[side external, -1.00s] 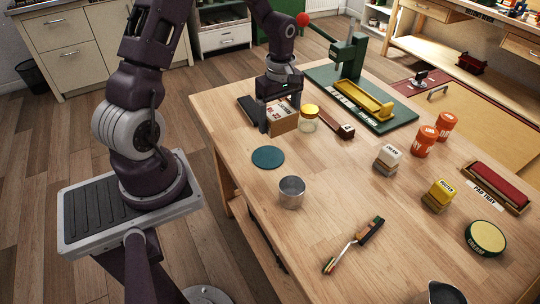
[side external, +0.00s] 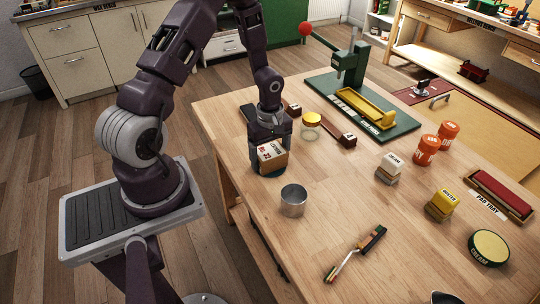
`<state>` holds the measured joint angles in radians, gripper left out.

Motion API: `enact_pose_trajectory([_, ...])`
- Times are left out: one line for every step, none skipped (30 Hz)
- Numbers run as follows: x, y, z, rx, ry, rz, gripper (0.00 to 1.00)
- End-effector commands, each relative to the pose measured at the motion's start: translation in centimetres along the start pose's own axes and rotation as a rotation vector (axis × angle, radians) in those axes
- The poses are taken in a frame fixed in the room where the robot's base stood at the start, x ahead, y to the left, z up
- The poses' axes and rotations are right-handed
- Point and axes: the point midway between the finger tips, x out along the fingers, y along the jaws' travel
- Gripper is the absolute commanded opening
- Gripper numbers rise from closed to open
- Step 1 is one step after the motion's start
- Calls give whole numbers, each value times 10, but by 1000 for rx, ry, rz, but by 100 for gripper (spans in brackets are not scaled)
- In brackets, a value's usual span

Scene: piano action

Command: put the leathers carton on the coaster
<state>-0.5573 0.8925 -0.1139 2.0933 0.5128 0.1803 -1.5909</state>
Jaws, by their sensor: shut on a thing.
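The leathers carton (side external: 272,158) is a small brown box with a white printed label on top. My gripper (side external: 270,150) is shut on it, with a finger showing at its left and another at its right. The carton is over the coaster (side external: 268,174), a dark teal disc at the table's left edge, and hides most of it. Only a part of the coaster's rim shows below the carton. I cannot tell whether the carton touches the coaster or is held just above it.
A metal cup (side external: 293,200) stands close in front of the coaster. A yellow-lidded jar (side external: 311,125) and a dark wooden block (side external: 338,133) lie behind to the right. A green press (side external: 358,95) stands at the back. The middle of the table is mostly clear.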

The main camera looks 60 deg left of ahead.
Motion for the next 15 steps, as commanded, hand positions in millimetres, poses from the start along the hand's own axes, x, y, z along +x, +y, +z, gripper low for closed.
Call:
enact_pose_trajectory([0,0,0,0,0,0,85])
enact_pose_trajectory([0,0,0,0,0,0,91])
enact_pose_trajectory([0,0,0,0,0,0,99])
enact_pose_trajectory([0,0,0,0,0,0,100])
enact_pose_trajectory([0,0,0,0,0,0,100])
enact_pose_trajectory([0,0,0,0,0,0,100])
enact_pose_trajectory([0,0,0,0,0,0,100])
enact_pose_trajectory([0,0,0,0,0,0,100])
enact_pose_trajectory([0,0,0,0,0,0,100])
enact_pose_trajectory([0,0,0,0,0,0,100])
enact_pose_trajectory([-2,0,0,0,0,0,100])
enact_pose_trajectory([-4,0,0,0,1,1,100])
enact_pose_trajectory([-8,0,-1,-1,2,0,100])
enact_pose_trajectory([-12,1,-1,-3,2,2,100])
enact_pose_trajectory([-20,1,-1,-3,2,3,100])
